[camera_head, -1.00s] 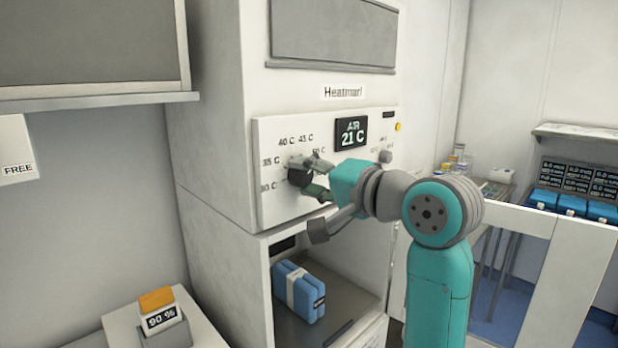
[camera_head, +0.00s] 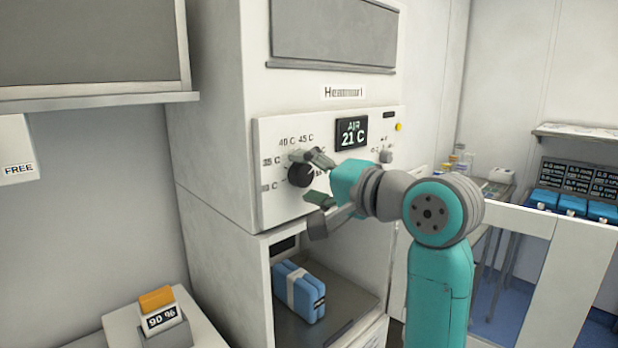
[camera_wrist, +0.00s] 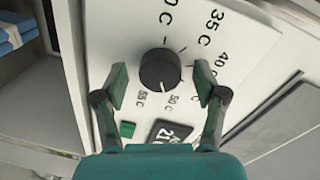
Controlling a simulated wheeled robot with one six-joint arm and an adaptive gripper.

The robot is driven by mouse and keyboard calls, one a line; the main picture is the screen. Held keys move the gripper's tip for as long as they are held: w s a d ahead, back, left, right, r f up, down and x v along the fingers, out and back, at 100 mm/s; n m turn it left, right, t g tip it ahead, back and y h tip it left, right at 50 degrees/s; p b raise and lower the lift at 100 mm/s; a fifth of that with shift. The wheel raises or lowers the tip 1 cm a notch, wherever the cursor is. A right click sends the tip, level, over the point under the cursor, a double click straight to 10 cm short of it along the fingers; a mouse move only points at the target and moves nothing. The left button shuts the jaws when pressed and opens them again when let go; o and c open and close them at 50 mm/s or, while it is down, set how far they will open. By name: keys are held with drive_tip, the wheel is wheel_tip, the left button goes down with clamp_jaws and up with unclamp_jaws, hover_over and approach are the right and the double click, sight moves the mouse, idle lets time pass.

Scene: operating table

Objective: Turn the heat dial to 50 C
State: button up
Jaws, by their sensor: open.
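The heat dial (camera_head: 301,174) is a round black knob on the white panel (camera_head: 275,205) of the Heatmart cabinet. It also shows in the wrist view (camera_wrist: 160,69), with temperature labels around it. A pale mark on the knob's lower edge appears to face about the 50 C label (camera_wrist: 173,103) there. My gripper (camera_head: 319,180) is open in front of the dial. In the wrist view its fingers (camera_wrist: 161,83) stand on either side of the knob, apart from it. The display (camera_head: 351,133) reads AIR 21 C.
Below the panel is an open compartment with a blue, white-banded pack (camera_head: 299,291). A small knob (camera_head: 386,157) and a yellow button (camera_head: 398,127) are right of the display. A 90 % block (camera_head: 163,318) stands at lower left.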

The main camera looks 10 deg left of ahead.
drive_tip(key=v, duration=1.2)
